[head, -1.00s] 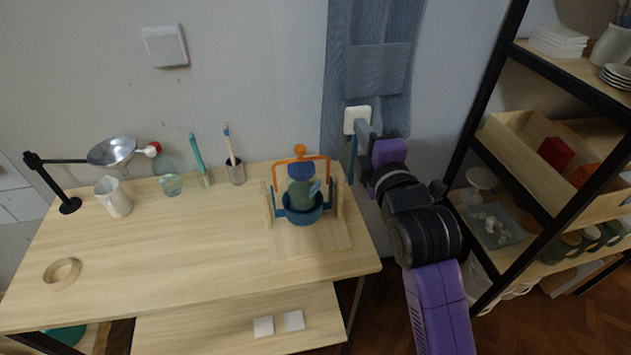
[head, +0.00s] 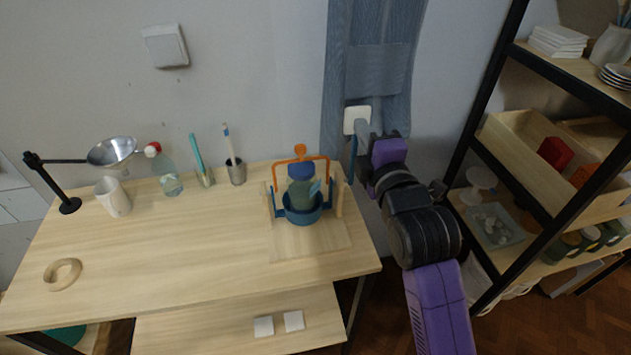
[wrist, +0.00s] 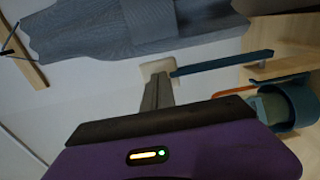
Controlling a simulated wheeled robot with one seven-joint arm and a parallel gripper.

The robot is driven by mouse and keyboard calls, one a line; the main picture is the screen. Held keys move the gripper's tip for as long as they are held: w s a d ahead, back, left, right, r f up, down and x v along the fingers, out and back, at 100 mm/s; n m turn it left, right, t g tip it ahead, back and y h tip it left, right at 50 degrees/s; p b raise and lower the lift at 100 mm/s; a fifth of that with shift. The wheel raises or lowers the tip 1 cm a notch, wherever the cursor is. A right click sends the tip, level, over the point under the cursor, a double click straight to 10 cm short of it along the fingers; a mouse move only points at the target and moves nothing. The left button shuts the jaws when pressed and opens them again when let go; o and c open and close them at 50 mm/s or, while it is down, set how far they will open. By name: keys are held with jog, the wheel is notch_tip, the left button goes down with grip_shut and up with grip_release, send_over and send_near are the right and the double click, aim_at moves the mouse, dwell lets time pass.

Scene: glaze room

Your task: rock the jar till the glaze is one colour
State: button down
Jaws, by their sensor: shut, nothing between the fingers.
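The jar (head: 301,191) stands about upright in a blue cup-shaped cradle (head: 303,215) on a wooden stand at the right of the table. It has a blue lid and a greenish body with a pale blue patch. An orange clamp (head: 301,152) with a round knob arches over it. My gripper (head: 363,128) is shut and empty, right of and behind the jar, apart from it. It is in front of a white wall plate. In the wrist view the fingers (wrist: 157,93) are together, near a blue bar (wrist: 222,64). The cradle (wrist: 292,105) shows at the right edge there.
A grey-blue cloth (head: 375,70) hangs behind my gripper. A black-framed shelf (head: 490,130) stands right of my arm. A bottle (head: 170,183), a mug (head: 113,196), brush pots and a wooden ring (head: 62,273) are on the table. The table's middle is clear.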

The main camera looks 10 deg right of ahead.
dwell(0.5)
jog(key=shift+w+f+b, duration=0.15)
jog(key=shift+w+b, duration=0.2)
jog(key=shift+w, duration=1.45)
jog(key=w, duration=0.1)
jog(key=w+f+b, duration=0.1)
jog(key=w, duration=0.1)
jog(key=shift+w, duration=0.25)
jog(key=s+r+p, duration=0.1)
jog(key=s+p, duration=0.2)
jog(key=s, duration=0.4)
jog(key=shift+s+r, duration=0.15)
jog(key=shift+s, duration=0.25)
